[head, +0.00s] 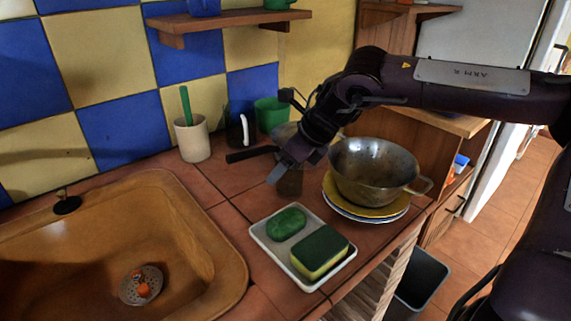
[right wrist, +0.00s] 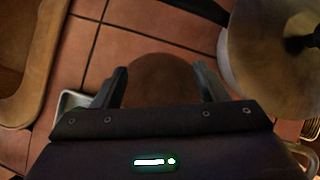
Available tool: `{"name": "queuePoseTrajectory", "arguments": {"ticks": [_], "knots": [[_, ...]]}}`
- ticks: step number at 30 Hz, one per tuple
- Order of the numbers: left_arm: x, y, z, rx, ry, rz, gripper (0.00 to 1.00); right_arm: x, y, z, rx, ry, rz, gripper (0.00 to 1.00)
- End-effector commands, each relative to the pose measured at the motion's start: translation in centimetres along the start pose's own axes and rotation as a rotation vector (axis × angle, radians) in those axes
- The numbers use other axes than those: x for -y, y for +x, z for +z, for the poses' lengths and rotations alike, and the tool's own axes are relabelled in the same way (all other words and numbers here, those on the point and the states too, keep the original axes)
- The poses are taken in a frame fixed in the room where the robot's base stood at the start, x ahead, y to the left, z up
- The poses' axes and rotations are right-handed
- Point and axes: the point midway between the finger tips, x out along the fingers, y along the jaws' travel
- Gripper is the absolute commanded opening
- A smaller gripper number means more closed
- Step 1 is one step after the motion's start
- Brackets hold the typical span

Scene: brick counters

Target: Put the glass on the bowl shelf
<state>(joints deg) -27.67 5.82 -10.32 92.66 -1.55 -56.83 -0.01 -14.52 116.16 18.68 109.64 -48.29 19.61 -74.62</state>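A brown, see-through glass (head: 290,183) stands on the tiled counter below my right gripper (head: 283,172), partly hidden by it. In the right wrist view the round brown glass (right wrist: 162,78) lies between the two spread fingers of the right gripper (right wrist: 162,88). The fingers look open on either side of it; I cannot tell whether they touch it. A wooden wall shelf (head: 235,19) at the top holds a blue thing (head: 204,7) and a green thing (head: 278,4), both cut off by the frame. My left gripper is not in view.
A metal colander (head: 372,170) sits on stacked plates (head: 345,211) right of the gripper. A pan (head: 288,134) lies behind. A white tray (head: 329,286) with sponges is in front. The sink (head: 60,240) is left. A utensil cup (head: 192,140) and green cup (head: 269,114) stand behind.

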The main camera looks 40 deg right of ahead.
Motion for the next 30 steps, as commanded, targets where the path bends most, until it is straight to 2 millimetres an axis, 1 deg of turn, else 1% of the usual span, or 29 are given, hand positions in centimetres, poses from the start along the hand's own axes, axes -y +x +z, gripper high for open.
{"name": "queuePoseTrajectory", "arguments": {"ticks": [1, 2, 3, 14, 15, 18, 22, 27, 30], "knots": [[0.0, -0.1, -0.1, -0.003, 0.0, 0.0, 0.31, 0.0, 0.0, 0.0, 0.0, 0.0, 0.0, 0.74], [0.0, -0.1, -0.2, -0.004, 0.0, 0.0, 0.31, 0.0, 0.0, 0.0, 0.0, 0.0, 0.0, 0.77], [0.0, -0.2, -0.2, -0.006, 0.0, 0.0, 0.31, 0.0, 0.0, 0.0, 0.0, 0.0, 0.0, 0.78], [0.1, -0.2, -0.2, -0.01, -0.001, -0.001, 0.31, 0.0, -0.3, 0.2, 0.0, 0.0, 0.0, 0.78], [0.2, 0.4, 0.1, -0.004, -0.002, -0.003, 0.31, 0.0, -0.7, 0.3, 0.002, 0.0, -0.001, 0.78], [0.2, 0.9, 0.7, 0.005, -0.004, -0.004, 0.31, 0.0, -2.2, 0.4, 0.005, 0.0, -0.002, 0.78], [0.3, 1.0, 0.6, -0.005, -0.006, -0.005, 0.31, 0.0, -4.7, 0.4, 0.006, -0.002, -0.002, 0.78], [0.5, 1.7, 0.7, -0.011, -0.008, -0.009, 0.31, 0.0, -8.0, 0.4, 0.006, -0.002, -0.002, 0.78], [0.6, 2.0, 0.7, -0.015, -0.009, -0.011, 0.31, 0.0, -9.6, 0.3, 0.004, -0.001, -0.001, 0.78]]}}
